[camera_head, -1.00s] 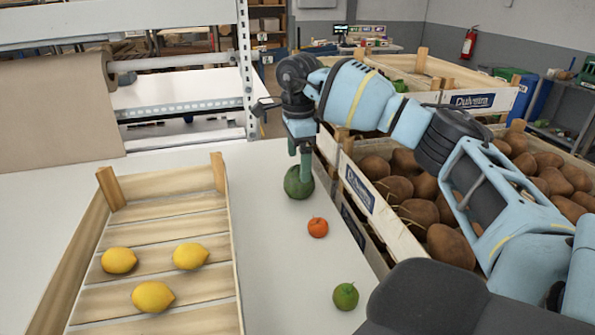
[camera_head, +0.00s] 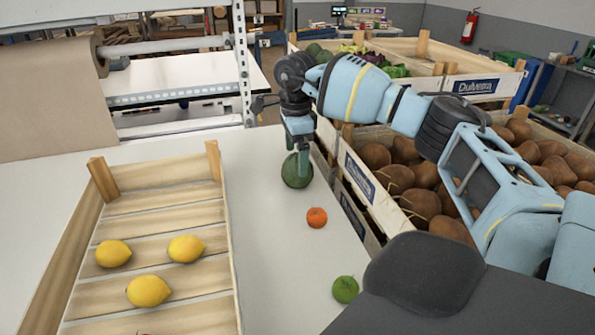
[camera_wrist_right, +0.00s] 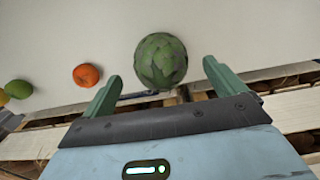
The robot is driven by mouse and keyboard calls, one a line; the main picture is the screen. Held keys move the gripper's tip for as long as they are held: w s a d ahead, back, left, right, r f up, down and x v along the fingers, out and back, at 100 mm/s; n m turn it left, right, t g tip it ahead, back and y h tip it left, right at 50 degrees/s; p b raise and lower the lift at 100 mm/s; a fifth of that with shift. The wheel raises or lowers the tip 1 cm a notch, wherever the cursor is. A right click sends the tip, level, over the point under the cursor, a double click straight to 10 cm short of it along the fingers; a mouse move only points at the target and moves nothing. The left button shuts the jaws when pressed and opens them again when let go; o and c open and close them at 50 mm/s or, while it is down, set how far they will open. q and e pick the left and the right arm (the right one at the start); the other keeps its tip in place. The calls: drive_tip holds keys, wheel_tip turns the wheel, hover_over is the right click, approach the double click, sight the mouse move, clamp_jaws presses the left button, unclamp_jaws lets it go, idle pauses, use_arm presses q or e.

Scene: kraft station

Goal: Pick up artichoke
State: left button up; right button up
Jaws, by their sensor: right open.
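The artichoke (camera_head: 289,173) is a round green thing standing on the white table beside the right edge of the wooden crate. My right gripper (camera_head: 302,166) reaches down over it, with the fingers overlapping the artichoke in the head view. In the right wrist view the artichoke (camera_wrist_right: 161,58) lies centred between the two spread green fingers (camera_wrist_right: 161,75), around the level of their tips. A gap shows on both sides, so the gripper is open and holds nothing. My left gripper is not in view.
An orange fruit (camera_head: 316,218) and a green fruit (camera_head: 345,289) lie on the table nearer to me. A slatted crate (camera_head: 150,225) with three lemons (camera_head: 148,291) stands left. A crate (camera_head: 362,181) of brown produce borders the table at right.

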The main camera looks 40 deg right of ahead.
drive_tip(key=f, duration=0.4)
drive_tip(key=shift+d+f, duration=0.15)
drive_tip(key=shift+d, duration=0.05)
drive_tip(key=c, duration=1.2)
